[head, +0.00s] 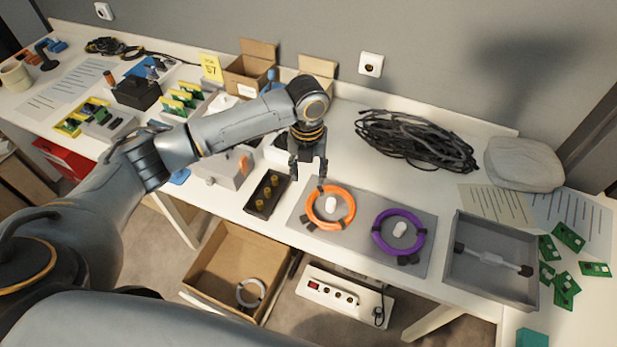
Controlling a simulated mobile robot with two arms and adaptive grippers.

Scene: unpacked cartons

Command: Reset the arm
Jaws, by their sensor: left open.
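My left arm reaches in from the left across the table. The orange ring lies around a white peg on a grey board (363,238). A purple ring (376,233) lies around a second white peg to its right. My right gripper is not in view.
A black tray with yellow pieces (267,194) is left of the board. A grey tray (457,272) is at right, beside green circuit boards (568,236). Coiled black cable (415,140) lies behind. An open carton (235,262) with a grey ring (251,292) stands below.

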